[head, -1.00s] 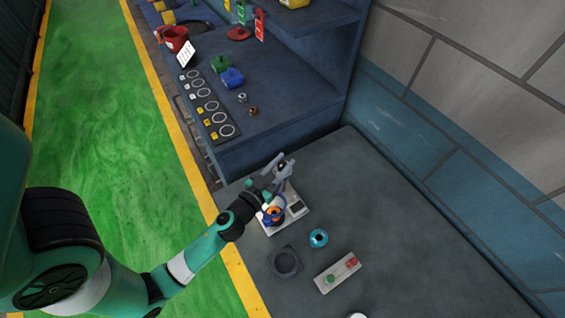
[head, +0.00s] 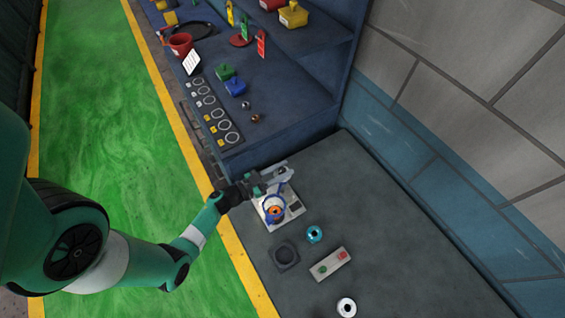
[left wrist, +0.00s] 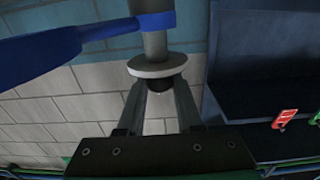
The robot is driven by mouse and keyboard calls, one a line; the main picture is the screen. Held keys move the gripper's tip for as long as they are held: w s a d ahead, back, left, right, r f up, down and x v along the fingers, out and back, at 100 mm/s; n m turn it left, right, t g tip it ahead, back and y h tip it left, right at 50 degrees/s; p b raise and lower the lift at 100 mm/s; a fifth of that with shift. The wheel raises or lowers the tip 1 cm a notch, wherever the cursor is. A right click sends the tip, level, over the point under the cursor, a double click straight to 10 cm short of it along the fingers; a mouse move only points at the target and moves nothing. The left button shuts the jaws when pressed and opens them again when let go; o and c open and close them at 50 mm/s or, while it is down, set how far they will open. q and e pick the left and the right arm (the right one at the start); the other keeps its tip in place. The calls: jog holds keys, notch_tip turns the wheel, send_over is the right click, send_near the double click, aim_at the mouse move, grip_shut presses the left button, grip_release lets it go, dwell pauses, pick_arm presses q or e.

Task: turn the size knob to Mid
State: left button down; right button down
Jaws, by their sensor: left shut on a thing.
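The capstan device stands on a light base plate (head: 293,211) on the grey bench, with an orange and blue drum (head: 274,211) and a grey arm above it. My left gripper (head: 264,181) is at the upper left part of this device. In the left wrist view my left gripper (left wrist: 160,91) has its fingertips shut on a small dark knob (left wrist: 160,84). The knob sits below a pale round disc (left wrist: 157,66) on a grey shaft, with a blue lever (left wrist: 55,52) beside it. No knob markings are readable. My right gripper is not in view.
A dark square holder (head: 285,255), a teal ring (head: 314,234), a box with red and green buttons (head: 330,265) and a white ring (head: 347,306) lie nearby. A blue shelf unit (head: 290,110) stands behind.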

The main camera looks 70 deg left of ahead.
pick_arm(q)
jog(key=shift+a+m+h, duration=0.1)
jog(key=shift+m+h, duration=0.5)
jog(key=shift+h, duration=0.4)
jog(key=c, duration=0.6)
grip_release()
jog(key=s, duration=0.4)
jog(key=s+p, duration=0.1)
jog(key=s, duration=0.6)
jog(key=shift+s+d, duration=0.3)
jog(key=shift+d, duration=0.1)
